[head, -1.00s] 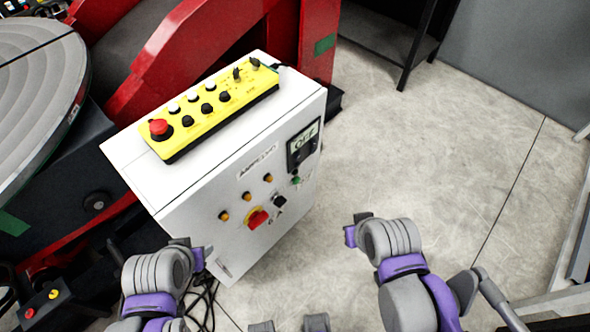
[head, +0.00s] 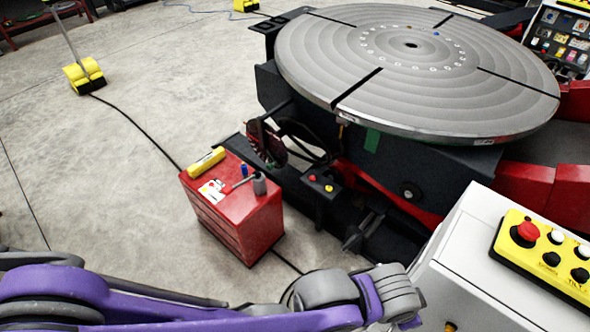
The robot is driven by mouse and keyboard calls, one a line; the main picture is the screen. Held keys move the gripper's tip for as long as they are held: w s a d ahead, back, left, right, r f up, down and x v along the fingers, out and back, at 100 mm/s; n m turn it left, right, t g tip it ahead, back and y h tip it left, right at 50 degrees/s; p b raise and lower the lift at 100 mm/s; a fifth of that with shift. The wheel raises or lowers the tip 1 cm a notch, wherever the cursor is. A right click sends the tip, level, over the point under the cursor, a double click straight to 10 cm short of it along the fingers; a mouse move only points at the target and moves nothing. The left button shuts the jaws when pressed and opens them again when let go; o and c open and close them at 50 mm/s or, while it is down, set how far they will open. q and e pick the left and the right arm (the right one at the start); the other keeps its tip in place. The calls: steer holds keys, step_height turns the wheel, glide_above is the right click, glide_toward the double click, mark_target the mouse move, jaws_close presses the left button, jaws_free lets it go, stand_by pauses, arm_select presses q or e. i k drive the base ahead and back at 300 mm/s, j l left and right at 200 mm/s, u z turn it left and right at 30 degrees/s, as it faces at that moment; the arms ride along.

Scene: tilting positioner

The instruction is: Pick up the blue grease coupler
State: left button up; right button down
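A small blue piece (head: 244,170) stands on top of the red tool cabinet (head: 240,222), beside a grey cylinder (head: 259,183). It looks like the blue grease coupler, but it is too small to make out its shape. A tiny blue spot (head: 436,34) also shows on the round table. My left arm crosses the bottom of the view from the left. My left gripper (head: 408,322) is at the bottom edge, well to the right of the cabinet and nearer to me; its fingers are hardly visible. My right gripper is out of view.
A yellow box (head: 206,160), a white card and a small tool lie on the cabinet. The large grey positioner table (head: 415,75) stands behind to the right. A white control box (head: 480,265) with a yellow pendant (head: 545,255) is at right. Cables cross the floor; the left floor is mostly clear.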

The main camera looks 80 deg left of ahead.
mark_target(243, 167)
steer(key=u, duration=3.05)
steer(key=j+z, duration=0.1)
steer(key=z, duration=0.35)
steer(key=j+z, duration=0.1)
steer(key=z, duration=0.4)
steer(key=i+j+z, duration=0.1)
steer(key=z, duration=0.35)
steer(key=j+z, duration=0.45)
steer(key=k+j+z, duration=0.2)
steer(key=j+z, duration=0.25)
steer(key=k+j+z, duration=0.15)
steer(key=j, duration=0.2)
steer(key=k+j+z, duration=0.15)
steer(key=j, duration=0.15)
steer(key=k+j+z, duration=0.15)
steer(key=j, duration=0.15)
steer(key=k+j, duration=0.3)
steer(key=j, duration=0.15)
steer(key=k+j+z, duration=0.1)
steer(key=k+j, duration=0.2)
steer(key=j, duration=0.15)
steer(key=k+j, duration=0.1)
steer(key=j, duration=0.45)
steer(key=k, duration=0.05)
